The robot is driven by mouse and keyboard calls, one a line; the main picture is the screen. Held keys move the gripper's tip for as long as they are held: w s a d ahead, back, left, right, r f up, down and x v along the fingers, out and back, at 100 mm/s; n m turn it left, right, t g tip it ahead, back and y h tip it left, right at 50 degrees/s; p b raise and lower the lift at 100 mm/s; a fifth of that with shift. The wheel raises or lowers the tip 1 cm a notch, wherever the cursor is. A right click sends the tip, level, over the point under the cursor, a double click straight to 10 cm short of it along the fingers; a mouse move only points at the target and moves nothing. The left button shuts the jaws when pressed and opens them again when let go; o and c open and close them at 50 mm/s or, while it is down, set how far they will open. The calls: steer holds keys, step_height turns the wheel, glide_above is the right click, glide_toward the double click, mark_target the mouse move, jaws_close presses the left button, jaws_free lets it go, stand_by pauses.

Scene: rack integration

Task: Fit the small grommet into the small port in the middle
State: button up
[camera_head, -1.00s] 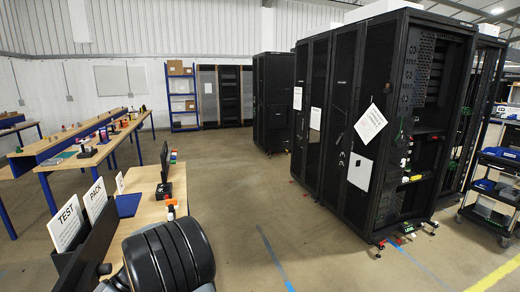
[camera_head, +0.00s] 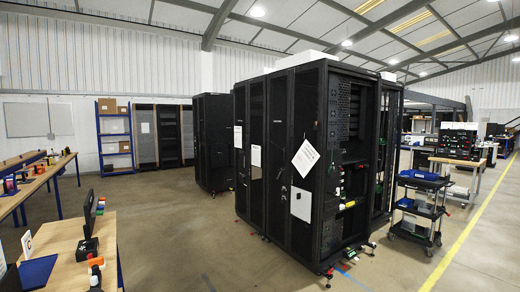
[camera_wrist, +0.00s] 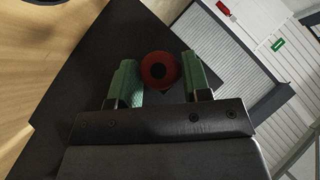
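In the wrist view, my gripper (camera_wrist: 159,64) has two green fingers with a small round red grommet (camera_wrist: 146,70) with a dark centre between them. The grommet sits near the fingertips and appears gripped from both sides. My gripper is not in the head view. The black server rack (camera_head: 308,228) stands right of centre in the head view, its open side facing right and showing equipment inside. I cannot make out the small middle port in either view.
A wooden workbench (camera_head: 65,238) with a dark screen stands at lower left, a longer bench (camera_head: 38,180) behind it. Blue shelving (camera_head: 115,135) is at the back. A dark trolley (camera_head: 418,208) stands right of the racks. Open floor (camera_head: 170,235) lies between bench and racks.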

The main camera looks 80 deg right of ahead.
steer(key=c, duration=0.6)
steer(key=shift+o, duration=0.2)
steer(key=b, duration=0.3)
steer(key=shift+f, duration=0.35)
steer(key=shift+b, duration=0.5)
steer(key=shift+r+b, duration=0.1)
steer(key=shift+b, duration=0.3)
steer(key=shift+r, duration=0.1)
steer(key=s+d, duration=0.4)
steer(key=shift+s+d+r+p, duration=0.1)
steer(key=shift+r+p, duration=0.1)
steer(key=shift+p, duration=0.2)
